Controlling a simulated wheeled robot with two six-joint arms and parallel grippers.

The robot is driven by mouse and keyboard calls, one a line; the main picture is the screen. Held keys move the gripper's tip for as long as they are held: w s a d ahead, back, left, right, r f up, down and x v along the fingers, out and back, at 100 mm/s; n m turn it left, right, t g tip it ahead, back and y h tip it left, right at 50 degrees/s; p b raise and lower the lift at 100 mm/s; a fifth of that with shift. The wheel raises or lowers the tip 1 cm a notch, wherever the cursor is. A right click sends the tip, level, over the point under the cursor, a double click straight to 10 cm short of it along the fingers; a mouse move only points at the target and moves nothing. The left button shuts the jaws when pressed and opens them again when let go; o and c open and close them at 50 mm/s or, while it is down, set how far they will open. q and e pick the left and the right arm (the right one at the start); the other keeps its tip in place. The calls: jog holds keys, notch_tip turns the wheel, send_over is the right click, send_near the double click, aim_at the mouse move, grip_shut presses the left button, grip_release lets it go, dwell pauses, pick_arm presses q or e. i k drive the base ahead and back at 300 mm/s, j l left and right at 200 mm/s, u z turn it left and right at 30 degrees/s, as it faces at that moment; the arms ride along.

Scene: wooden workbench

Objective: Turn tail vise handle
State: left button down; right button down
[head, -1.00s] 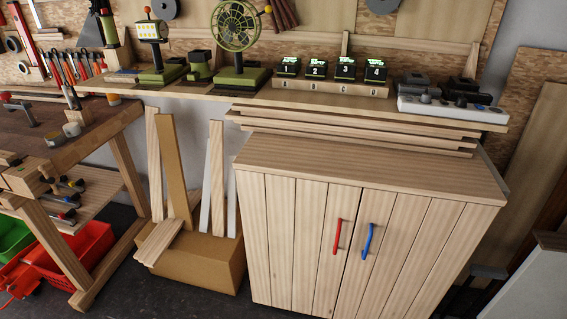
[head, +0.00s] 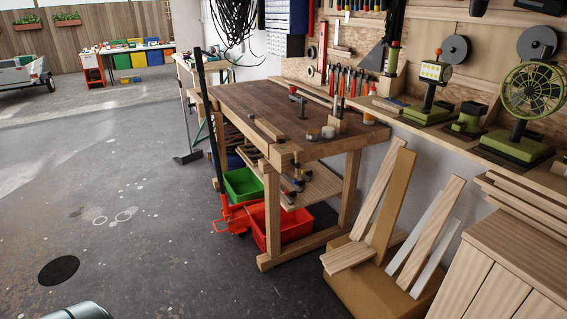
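The wooden workbench (head: 240,98) stands in the middle of the head view, with a dark brown top. A pale wooden vise block (head: 285,152) sits at its near corner, and a wooden bar (head: 268,129) lies along the front edge behind it. The tail vise handle is too small to make out clearly against the dark-handled tools below the block. Neither of my grippers is in view.
Green bin (head: 243,186) and red bin (head: 290,225) sit under the bench. A red floor jack (head: 236,217) with a long upright handle stands at its front left. A cardboard box (head: 365,290) of boards is at right. Open concrete floor lies left.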

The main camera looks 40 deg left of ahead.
aim_at(295, 162)
jog(key=u, duration=1.15)
